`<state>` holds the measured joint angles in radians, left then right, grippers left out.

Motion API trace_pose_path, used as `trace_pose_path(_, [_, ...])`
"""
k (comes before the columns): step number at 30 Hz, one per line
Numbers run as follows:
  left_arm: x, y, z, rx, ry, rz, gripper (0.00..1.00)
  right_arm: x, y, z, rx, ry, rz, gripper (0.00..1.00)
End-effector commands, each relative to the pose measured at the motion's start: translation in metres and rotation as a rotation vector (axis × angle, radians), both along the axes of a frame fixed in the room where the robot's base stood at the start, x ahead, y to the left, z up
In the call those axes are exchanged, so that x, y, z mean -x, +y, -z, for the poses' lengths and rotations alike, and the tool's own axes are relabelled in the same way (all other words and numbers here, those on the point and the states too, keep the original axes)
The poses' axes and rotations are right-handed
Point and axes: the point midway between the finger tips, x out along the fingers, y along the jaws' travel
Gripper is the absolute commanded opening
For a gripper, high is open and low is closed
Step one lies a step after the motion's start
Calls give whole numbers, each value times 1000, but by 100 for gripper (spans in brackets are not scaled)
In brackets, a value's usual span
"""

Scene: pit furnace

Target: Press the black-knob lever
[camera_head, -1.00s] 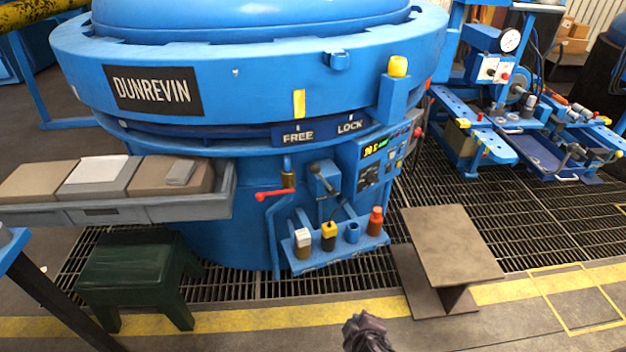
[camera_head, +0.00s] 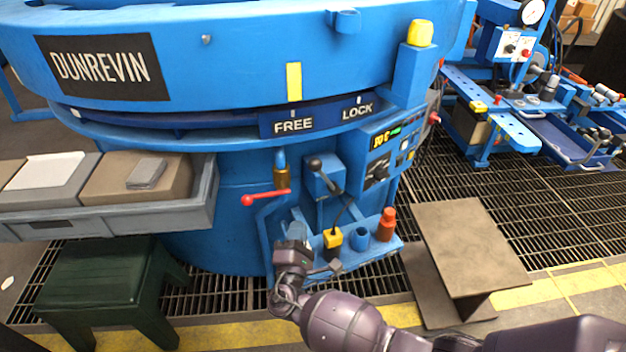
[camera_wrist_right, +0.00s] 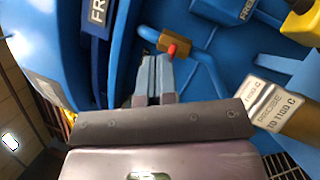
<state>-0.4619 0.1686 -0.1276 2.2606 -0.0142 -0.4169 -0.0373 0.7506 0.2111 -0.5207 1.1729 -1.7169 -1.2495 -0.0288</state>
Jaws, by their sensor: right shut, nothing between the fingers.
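The black-knob lever (camera_head: 315,165) stands on a blue box on the front of the furnace in the head view, below the FREE and LOCK signs. Its dark arm slants down to the right from the knob. My right gripper (camera_head: 293,232) is below and left of it, apart from it, in front of the small tool shelf. In the right wrist view my right gripper's grey fingers (camera_wrist_right: 153,78) are together and empty. A red-tipped handle on a brass fitting (camera_wrist_right: 172,46) shows just beyond them. I cannot make out the black knob in the wrist view. My left gripper is out of view.
The red handle (camera_head: 268,197) sits left of the lever. The shelf holds a yellow-topped item (camera_head: 333,239) and an orange-red bottle (camera_head: 386,224). A labelled probe (camera_wrist_right: 280,112) is close right of my gripper. A green stool (camera_head: 100,285) and brown stand (camera_head: 470,250) flank the furnace front.

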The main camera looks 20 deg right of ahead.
Motion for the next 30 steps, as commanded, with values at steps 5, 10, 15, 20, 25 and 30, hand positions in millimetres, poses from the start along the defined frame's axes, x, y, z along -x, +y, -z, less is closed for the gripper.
trace_pose_path(5, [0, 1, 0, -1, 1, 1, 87, -1, 0, -2, 2, -3, 0, 0])
trace_pose_path(10, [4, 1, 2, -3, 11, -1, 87, -2, -1, -2, 0, -2, 0, 0])
trace_pose_path(15, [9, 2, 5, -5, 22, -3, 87, -13, -8, -5, 1, -2, 2, 0])
trace_pose_path(20, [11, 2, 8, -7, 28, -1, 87, -35, -20, -12, 1, -2, 1, 0])
trace_pose_path(25, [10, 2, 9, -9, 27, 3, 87, -60, -34, -20, 1, -2, 1, 0])
trace_pose_path(30, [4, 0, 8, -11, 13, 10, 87, -84, -48, -28, 1, -1, 2, 0])
